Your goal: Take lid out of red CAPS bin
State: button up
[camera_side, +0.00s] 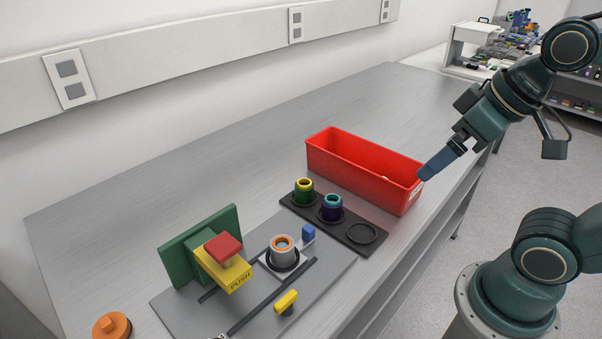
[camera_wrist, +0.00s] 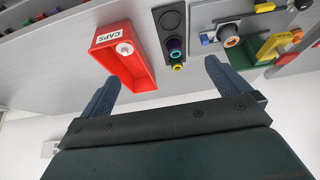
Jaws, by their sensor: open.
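The red CAPS bin (camera_side: 352,176) stands on the bench right of centre in the side view. In the wrist view the bin (camera_wrist: 141,71) is at upper left, with its white CAPS label on the near wall. A small white round lid (camera_wrist: 124,48) lies inside it near the labelled end. In the side view only a pale bit of the lid (camera_side: 386,178) shows over the wall. My gripper (camera_side: 424,176) is by the bin's labelled right end. In the wrist view my gripper (camera_wrist: 158,92) has its blue fingers spread wide, open and empty, with the bin partly between them.
A black tray (camera_side: 350,236) beside the bin holds a yellow-green ringed part (camera_side: 304,191) and a purple-teal one (camera_side: 331,207), with one empty round spot. A grey fixture plate holds an orange-ringed part (camera_side: 283,251) and a yellow PUSH block (camera_side: 228,266). The bench behind the bin is clear.

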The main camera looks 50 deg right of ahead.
jog(key=shift+c, duration=0.4)
jog(key=c, duration=0.5)
jog(key=shift+w, duration=0.1)
jog(key=w+d+f+m+g, duration=0.2)
jog(key=w+d+m, duration=0.2)
jog(key=w+m, duration=0.1)
jog(key=w+d+f+m+g, duration=0.1)
jog(key=w+d+f+m, duration=0.1)
jog(key=w+m, duration=0.3)
jog(key=w+d+f+m+g, duration=0.2)
jog(key=w+d+m, duration=0.3)
jog(key=m, duration=0.4)
jog(key=shift+w+d+f+m+g, duration=0.1)
jog(key=shift+d+f+m+g, duration=0.2)
jog(key=shift+f, duration=0.15)
